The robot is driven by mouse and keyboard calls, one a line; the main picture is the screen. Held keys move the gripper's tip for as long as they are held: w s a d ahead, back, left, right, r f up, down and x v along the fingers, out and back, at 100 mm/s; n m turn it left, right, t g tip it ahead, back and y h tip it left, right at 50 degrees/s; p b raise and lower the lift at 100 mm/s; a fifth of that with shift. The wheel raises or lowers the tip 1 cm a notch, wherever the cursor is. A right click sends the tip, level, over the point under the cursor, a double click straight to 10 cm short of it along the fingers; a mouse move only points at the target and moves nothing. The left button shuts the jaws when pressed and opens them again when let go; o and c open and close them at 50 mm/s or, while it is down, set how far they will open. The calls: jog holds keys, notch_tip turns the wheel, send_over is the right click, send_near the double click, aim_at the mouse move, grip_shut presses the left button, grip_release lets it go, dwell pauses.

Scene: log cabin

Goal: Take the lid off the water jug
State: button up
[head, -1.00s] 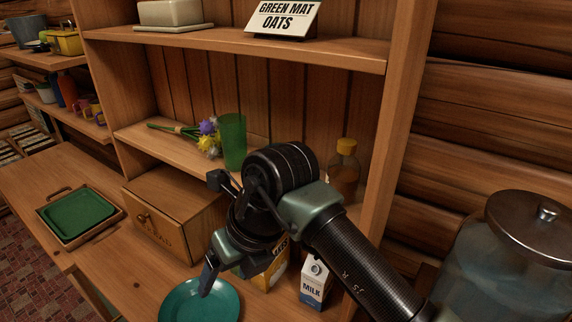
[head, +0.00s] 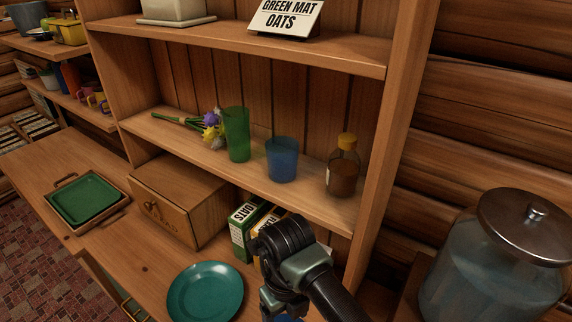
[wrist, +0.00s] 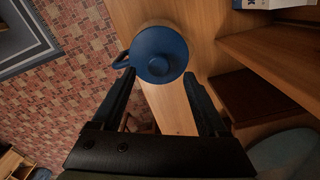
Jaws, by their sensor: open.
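A round blue jug (wrist: 160,52) with a handle on its left shows from above in the wrist view, on the wooden counter near its edge. A small knob sits in the middle of its blue top, which looks like a lid. My gripper (wrist: 159,76) is open and empty, its two fingertips pointing at the near side of the jug, one to each side. I cannot tell how far above the jug they are. In the head view my fingers are hidden, and only a sliver of blue shows at the bottom edge below my wrist.
A glass jar (head: 490,280) with a metal lid (head: 536,226) stands at the right. A teal plate (head: 205,292) lies left of my wrist. Cartons (head: 245,230) and a bread box (head: 180,200) stand behind. A shelf (head: 300,190) holds cups and a bottle.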

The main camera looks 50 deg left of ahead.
jog(key=shift+s+f+p, duration=0.1)
jog(key=shift+f+p, duration=0.45)
jog(key=shift+f, duration=1.2)
grip_shut()
